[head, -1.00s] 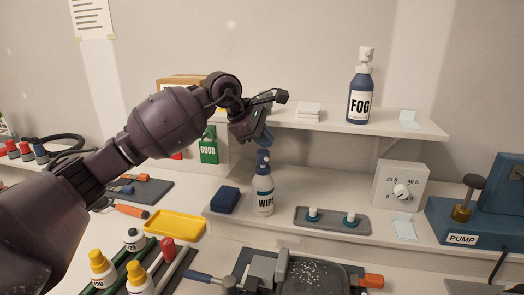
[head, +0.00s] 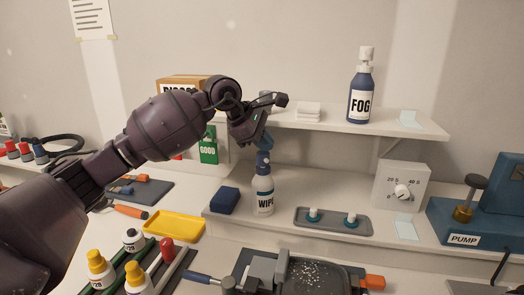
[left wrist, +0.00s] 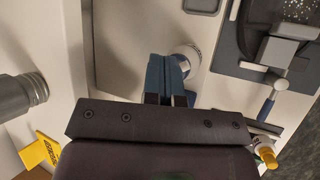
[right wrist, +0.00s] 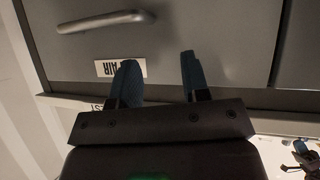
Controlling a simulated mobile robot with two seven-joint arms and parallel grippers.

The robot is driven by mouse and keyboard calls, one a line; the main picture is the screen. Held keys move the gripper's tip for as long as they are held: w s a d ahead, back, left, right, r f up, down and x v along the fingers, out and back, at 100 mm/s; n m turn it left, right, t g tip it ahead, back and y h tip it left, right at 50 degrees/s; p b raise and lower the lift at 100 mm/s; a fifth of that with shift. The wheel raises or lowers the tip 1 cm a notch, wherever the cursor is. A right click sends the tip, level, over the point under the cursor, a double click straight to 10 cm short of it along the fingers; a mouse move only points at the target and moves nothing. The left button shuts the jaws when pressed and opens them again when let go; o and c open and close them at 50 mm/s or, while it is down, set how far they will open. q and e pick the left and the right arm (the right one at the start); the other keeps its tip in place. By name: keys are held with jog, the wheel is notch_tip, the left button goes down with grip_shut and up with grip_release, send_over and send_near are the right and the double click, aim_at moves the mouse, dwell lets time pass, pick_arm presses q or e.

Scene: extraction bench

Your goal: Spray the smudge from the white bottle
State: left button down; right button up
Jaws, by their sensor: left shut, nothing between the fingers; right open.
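The white bottle (head: 264,198), labelled WIPE, has a blue head and stands upright on the low white ledge. My left gripper (head: 265,144) is directly above it with its blue fingers shut, pointing down at the bottle's head. Whether they touch the head I cannot tell. The left wrist view shows the shut fingers (left wrist: 170,78) beside the white bottle (left wrist: 190,56). My right gripper (right wrist: 158,75) is open and empty in front of a grey drawer front with a handle; it is outside the head view. I cannot make out a smudge in any view.
A blue sponge (head: 224,200) sits left of the bottle, and a grey tray (head: 332,220) with two teal-based pieces right of it. The upper shelf (head: 420,129) holds a blue FOG bottle (head: 360,98). A dial box (head: 402,183) and blue pump (head: 462,232) stand right.

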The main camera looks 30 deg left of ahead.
jog(key=shift+s+f, duration=0.1)
jog(key=shift+s, duration=0.15)
pick_arm(q)
jog(key=shift+r, duration=0.35)
jog(key=shift+r+p, duration=0.4)
jog(key=shift+r, duration=0.2)
pick_arm(e)
jog(key=shift+w+r, duration=0.3)
jog(key=shift+r, duration=0.3)
pick_arm(q)
jog(key=shift+r, duration=0.15)
pick_arm(e)
jog(key=shift+w, duration=0.1)
